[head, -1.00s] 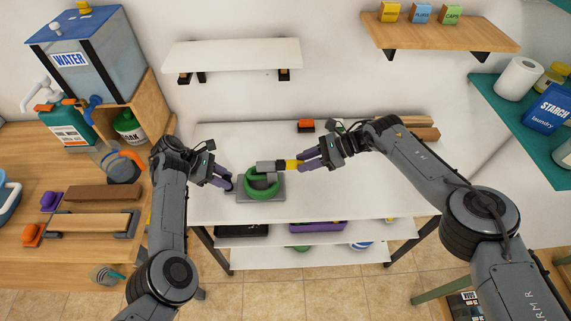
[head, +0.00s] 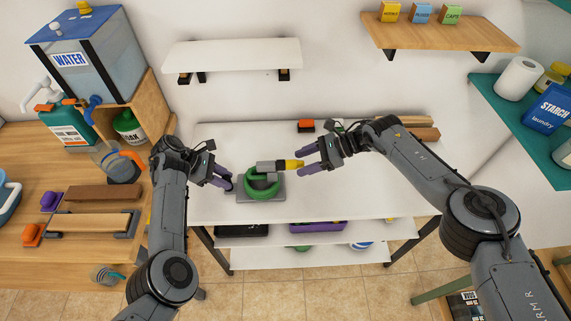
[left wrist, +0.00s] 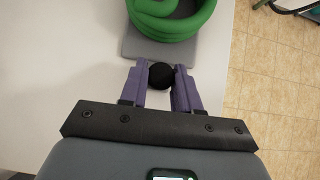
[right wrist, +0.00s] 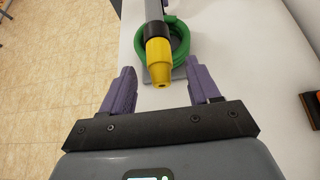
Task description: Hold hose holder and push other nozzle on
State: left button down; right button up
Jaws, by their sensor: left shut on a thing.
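The hose holder is a grey base plate (head: 262,199) with a coiled green hose (head: 262,187) on it, on the white table. A grey bar with a yellow nozzle (head: 291,165) on its right end lies over the coil; the nozzle also shows in the right wrist view (right wrist: 162,63). My left gripper (head: 229,181) is shut on a black round knob (left wrist: 161,75) at the plate's left edge. My right gripper (head: 309,162) is open, its purple fingers spread just short of the yellow nozzle and apart from it.
An orange block (head: 306,126) sits at the table's back. Brown boards (head: 420,133) lie at the back right. Below the tabletop, shelves hold a purple tray (head: 318,226) and other items. The tabletop right of the nozzle is clear.

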jog(key=v, duration=1.2)
pick_arm(q)
jog(key=c, duration=0.7)
grip_release()
jog(key=shift+c, duration=0.2)
